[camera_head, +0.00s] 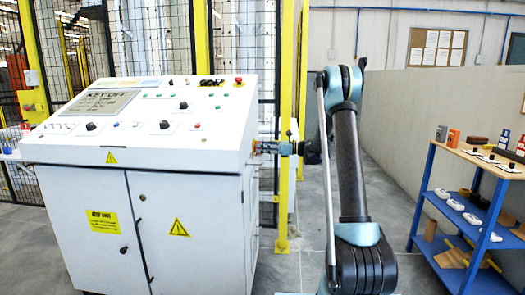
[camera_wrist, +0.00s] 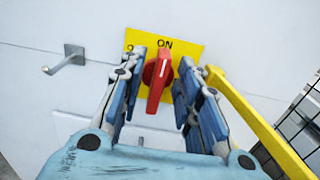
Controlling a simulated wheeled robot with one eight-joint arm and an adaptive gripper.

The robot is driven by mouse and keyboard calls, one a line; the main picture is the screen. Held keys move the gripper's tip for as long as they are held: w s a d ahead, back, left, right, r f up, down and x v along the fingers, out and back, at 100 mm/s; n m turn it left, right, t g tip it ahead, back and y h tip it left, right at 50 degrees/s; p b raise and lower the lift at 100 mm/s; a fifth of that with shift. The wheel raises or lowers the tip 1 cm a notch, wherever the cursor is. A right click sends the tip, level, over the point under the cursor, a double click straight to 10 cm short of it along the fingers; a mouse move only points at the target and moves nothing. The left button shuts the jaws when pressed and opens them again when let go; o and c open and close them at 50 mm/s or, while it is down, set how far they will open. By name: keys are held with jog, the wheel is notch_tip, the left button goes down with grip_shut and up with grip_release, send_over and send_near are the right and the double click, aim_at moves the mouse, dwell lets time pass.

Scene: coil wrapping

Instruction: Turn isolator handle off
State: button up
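The isolator handle (camera_wrist: 157,80) is red with a white mark and sits on a yellow plate (camera_wrist: 190,50) that reads "ON" at the top. In the wrist view it stands roughly upright, its long part pointing down and slightly left. My gripper (camera_wrist: 158,92) is open, with one blue finger on each side of the handle and a gap to each. In the head view my gripper (camera_head: 272,148) is at the right side of the white control cabinet (camera_head: 190,235). The handle is too small to make out there.
A metal hook or lever (camera_wrist: 62,62) sticks out of the white panel left of the plate. A yellow post (camera_head: 284,200) stands close to my gripper. A blue shelf cart (camera_head: 424,190) with small items is at the right.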

grip_shut()
jog(key=shift+n, duration=0.4)
jog(key=n, duration=1.1)
jog(key=s+f+n, duration=0.1)
jog(key=n, duration=0.5)
jog(key=shift+s+f, duration=0.1)
dwell(0.6)
grip_release()
